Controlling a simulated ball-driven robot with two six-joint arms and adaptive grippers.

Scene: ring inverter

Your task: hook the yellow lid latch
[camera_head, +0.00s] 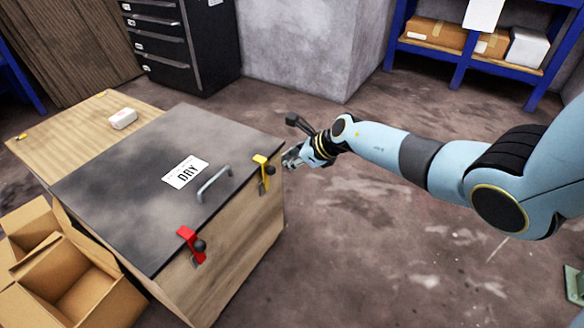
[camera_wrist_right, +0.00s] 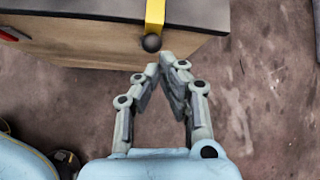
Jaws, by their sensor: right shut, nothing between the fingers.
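The yellow lid latch (camera_head: 262,172) sits on the right edge of the dark lid (camera_head: 130,160), with a black knob at its lower part. In the right wrist view the yellow latch (camera_wrist_right: 155,16) hangs over the box edge, its black knob just in front of the fingertips. My right gripper (camera_head: 289,159) is shut and empty, just right of the latch and apart from it in the head view. It also shows in the right wrist view (camera_wrist_right: 168,62), fingertips together below the knob; whether they touch it I cannot tell. My left gripper is not in view.
A red latch (camera_head: 187,243) with a black knob is on the same lid edge, nearer the front. A metal handle (camera_head: 214,184) and a label (camera_head: 185,172) are on the lid. Open cartons (camera_head: 70,285) stand at lower left. The floor right of the box is clear.

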